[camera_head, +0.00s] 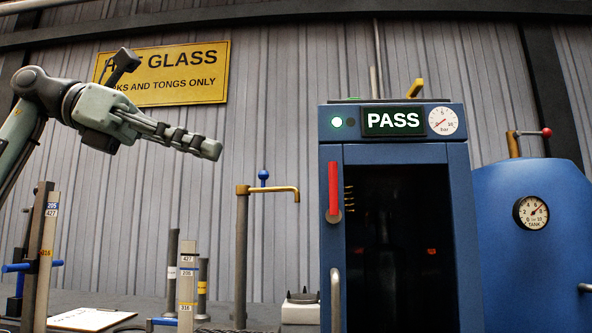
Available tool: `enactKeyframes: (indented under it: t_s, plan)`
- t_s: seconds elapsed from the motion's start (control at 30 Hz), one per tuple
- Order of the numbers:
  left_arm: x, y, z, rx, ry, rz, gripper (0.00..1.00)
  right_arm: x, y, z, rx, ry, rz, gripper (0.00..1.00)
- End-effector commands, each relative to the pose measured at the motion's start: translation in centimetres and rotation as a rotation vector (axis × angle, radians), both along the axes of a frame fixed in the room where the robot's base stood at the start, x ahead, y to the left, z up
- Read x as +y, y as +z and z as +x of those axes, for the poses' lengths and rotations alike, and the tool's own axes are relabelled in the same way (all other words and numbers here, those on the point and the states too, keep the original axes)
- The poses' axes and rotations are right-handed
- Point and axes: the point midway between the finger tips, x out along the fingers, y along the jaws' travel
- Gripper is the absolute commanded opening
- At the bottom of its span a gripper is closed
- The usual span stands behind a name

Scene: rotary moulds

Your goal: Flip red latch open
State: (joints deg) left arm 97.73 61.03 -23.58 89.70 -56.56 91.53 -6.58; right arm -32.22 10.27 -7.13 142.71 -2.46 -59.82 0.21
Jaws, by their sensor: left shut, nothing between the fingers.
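The red latch (333,188) is a red bar on the left side of the front of the blue cabinet (406,153). It stands upright, with a round metal pivot at its lower end. The cabinet carries a lit green PASS display (394,122) above a dark window. My left gripper (214,149) is shut and empty. It is in the air to the left of the cabinet, higher than the latch and apart from it in the picture. My right gripper is not in view.
A brass-topped tap post (242,250) stands below my left gripper, left of the cabinet. Measuring posts (187,285), a clipboard (90,319) and a small white device (300,312) are low at the left. A blue tank (533,240) stands at the right.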

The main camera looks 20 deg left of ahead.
Motion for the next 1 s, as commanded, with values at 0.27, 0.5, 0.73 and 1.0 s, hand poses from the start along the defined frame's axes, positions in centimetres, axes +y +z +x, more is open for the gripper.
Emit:
enactKeyframes:
  t_s: [0.27, 0.5, 0.73, 1.0]
  plan:
    - [-2.7, -1.2, 1.4, 0.002, -0.003, 0.004, 0.00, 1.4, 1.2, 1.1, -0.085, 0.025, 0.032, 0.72]
    - [-7.2, -2.7, 3.6, 0.002, -0.004, 0.003, 0.00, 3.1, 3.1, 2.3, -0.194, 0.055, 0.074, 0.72]
    - [-10.6, -3.0, 5.4, 0.001, -0.002, 0.002, 0.00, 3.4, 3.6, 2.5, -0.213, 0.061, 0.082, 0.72]
    - [-12.0, -3.0, 6.2, 0.000, 0.000, 0.001, 0.00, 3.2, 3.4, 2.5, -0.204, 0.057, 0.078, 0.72]
